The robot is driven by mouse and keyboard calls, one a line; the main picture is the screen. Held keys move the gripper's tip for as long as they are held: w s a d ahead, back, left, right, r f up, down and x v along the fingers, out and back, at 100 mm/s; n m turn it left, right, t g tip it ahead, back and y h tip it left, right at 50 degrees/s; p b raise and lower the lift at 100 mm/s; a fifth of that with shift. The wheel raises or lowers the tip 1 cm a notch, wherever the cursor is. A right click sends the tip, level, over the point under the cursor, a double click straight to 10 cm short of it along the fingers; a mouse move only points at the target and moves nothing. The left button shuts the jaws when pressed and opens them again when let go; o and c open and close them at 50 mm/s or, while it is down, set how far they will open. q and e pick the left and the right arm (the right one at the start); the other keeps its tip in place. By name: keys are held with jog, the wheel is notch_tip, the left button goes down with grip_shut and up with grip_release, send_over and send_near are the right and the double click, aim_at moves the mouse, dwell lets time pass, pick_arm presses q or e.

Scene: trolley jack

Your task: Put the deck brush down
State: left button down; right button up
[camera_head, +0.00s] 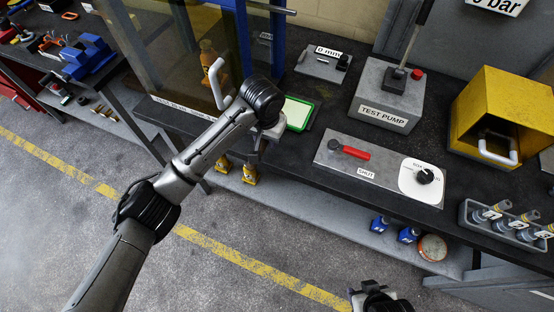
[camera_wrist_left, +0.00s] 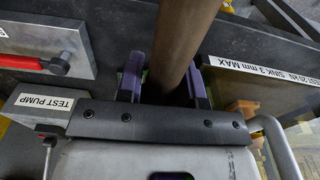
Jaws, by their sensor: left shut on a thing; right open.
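The deck brush shows only as a thick brown round handle (camera_wrist_left: 182,40) in the left wrist view, running up out of the picture. My left gripper (camera_wrist_left: 165,85) is shut on it, with a purple finger pad on each side. In the head view my left gripper (camera_head: 266,132) is at the front of the bench, partly hidden by its wrist; I cannot make out the brush there, and its head is in neither view. My right gripper (camera_head: 372,298) is at the bottom edge of the head view, partly cut off, open, away from the bench things.
The dark bench (camera_head: 300,155) carries a test pump (camera_head: 388,95), a panel with a red lever (camera_head: 350,152), a yellow box (camera_head: 505,110) and a rack (camera_head: 508,225). A clear screen (camera_head: 175,50) stands left. Bottles and a tin (camera_head: 432,247) sit on the lower shelf. The floor (camera_head: 250,240) is clear.

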aim_at(271, 164)
pick_arm(q)
jog(key=f, duration=0.4)
jog(key=f+b, duration=0.1)
jog(key=f, duration=0.3)
jog(key=f+b, duration=0.1)
jog(key=f, duration=0.3)
jog(key=shift+d+f, duration=0.1)
jog(key=shift+d, duration=0.25)
pick_arm(e)
notch_tip(271, 164, down, 3)
jog(key=shift+r, duration=0.1)
pick_arm(q)
jog(key=c, duration=0.8)
grip_release()
jog(key=shift+f, duration=0.1)
jog(key=r, duration=0.4)
jog(key=r+p, duration=0.1)
jog(key=r, duration=0.7)
jog(key=shift+s+a+r+p, duration=0.1)
jog(key=shift+s+a+p, duration=0.05)
jog(key=shift+s+p, duration=0.2)
pick_arm(e)
jog(key=shift+r, duration=0.9)
